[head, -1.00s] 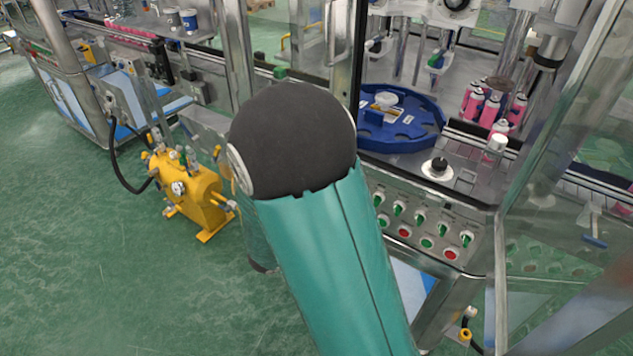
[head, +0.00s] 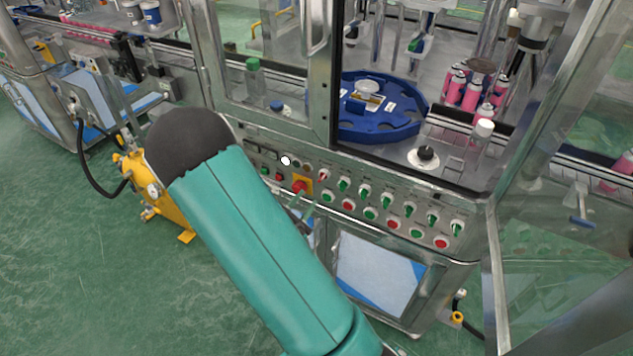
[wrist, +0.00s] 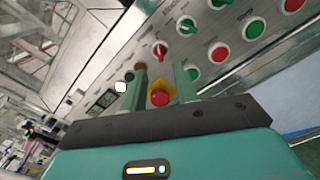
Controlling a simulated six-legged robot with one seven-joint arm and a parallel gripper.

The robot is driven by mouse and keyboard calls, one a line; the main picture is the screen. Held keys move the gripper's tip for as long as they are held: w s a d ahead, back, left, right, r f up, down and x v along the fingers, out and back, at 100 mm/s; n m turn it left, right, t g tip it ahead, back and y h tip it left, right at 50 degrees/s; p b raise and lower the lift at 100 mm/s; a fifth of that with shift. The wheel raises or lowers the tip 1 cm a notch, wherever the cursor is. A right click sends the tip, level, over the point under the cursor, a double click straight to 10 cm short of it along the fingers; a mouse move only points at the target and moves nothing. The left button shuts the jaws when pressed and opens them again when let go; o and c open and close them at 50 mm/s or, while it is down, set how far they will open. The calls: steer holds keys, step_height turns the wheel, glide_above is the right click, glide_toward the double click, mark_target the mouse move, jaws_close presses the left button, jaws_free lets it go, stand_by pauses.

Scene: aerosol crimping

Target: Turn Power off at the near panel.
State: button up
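The near panel (head: 395,219) is the sloped metal front of the machine. It carries several green and red selector knobs above red and green buttons; their labels are too small to read. A red selector knob (head: 323,176) sits at the left end of the knob row and shows in the wrist view (wrist: 160,50). Below and left of it is a red rotary knob on a yellow plate (head: 301,184), also in the wrist view (wrist: 160,96). My gripper (wrist: 159,76) is open, fingers apart, with the yellow-plated red knob seen between them. Contact cannot be told.
A small white disc (head: 286,160) shows left of the knobs. A blue star-wheel tray (head: 385,128) and pink cans (head: 472,95) are behind the panel. An open clear door (head: 555,190) stands at the right. A yellow pump unit (head: 160,195) stands on the floor at the left.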

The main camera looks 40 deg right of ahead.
mark_target(321, 180)
steer(key=x, duration=0.8)
steer(key=shift+w+d, duration=0.15)
steer(key=shift+w, duration=0.1)
steer(key=shift+c, duration=0.4)
jaws_close()
